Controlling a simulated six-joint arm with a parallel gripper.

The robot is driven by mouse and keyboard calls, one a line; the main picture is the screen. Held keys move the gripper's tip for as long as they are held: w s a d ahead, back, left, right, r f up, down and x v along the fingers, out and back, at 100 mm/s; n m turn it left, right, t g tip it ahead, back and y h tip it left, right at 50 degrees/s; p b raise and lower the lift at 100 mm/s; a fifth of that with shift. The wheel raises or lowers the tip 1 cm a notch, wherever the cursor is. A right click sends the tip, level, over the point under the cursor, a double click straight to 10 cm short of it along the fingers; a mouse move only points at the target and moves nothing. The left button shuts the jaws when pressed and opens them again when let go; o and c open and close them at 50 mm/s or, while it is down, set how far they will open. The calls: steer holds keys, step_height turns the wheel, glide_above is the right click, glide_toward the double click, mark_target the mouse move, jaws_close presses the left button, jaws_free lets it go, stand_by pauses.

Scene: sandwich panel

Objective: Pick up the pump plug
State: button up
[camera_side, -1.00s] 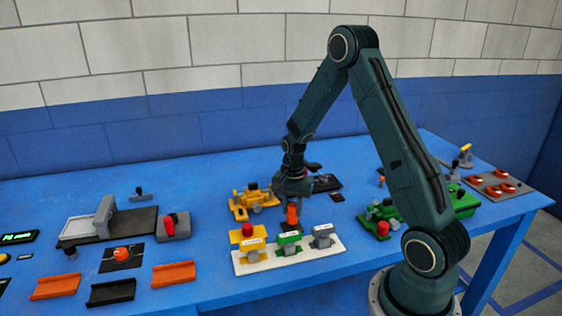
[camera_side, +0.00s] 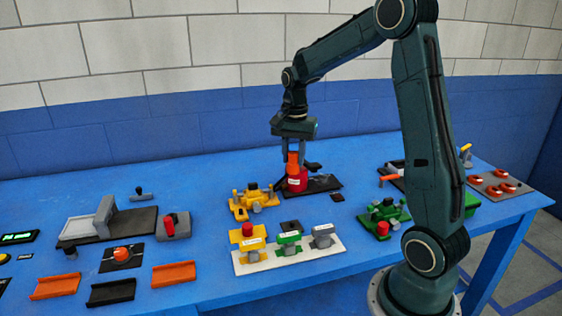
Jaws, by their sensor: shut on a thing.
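An orange plug-like piece (camera_side: 293,160), which I take to be the pump plug, is between the fingers of my gripper (camera_side: 293,153). My gripper points down and is shut on it. In the picture the plug's lower end overlaps the top of a red round body (camera_side: 297,183); I cannot tell whether they touch. The red body appears to stand at the left end of a dark plate (camera_side: 325,184). A small black square base (camera_side: 290,225) lies bare behind the white tray.
A yellow fixture (camera_side: 252,202) stands left of the red body. In front, a white tray (camera_side: 240,268) bears yellow, green and grey blocks. A green fixture (camera_side: 384,218) is to the right. The blue table is clear at the back left.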

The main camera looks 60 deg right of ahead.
steer(key=shift+r, duration=0.3)
stand_by(0.5)
steer(key=shift+w+f, duration=0.2)
steer(key=shift+w, duration=0.25)
steer(key=w+a+f+n, duration=0.1)
steer(key=w+f+n, duration=0.1)
steer(key=w+f, duration=0.3)
steer(key=w+a+f+n, duration=0.2)
steer(key=w+f, duration=0.3)
steer(key=w, duration=0.5)
steer(key=shift+w+a+f, duration=0.15)
steer(key=shift+w, duration=0.25)
steer(key=shift+f, duration=0.2)
steer(key=shift+f, duration=2.3)
steer(key=shift+f, duration=1.55)
stand_by(0.3)
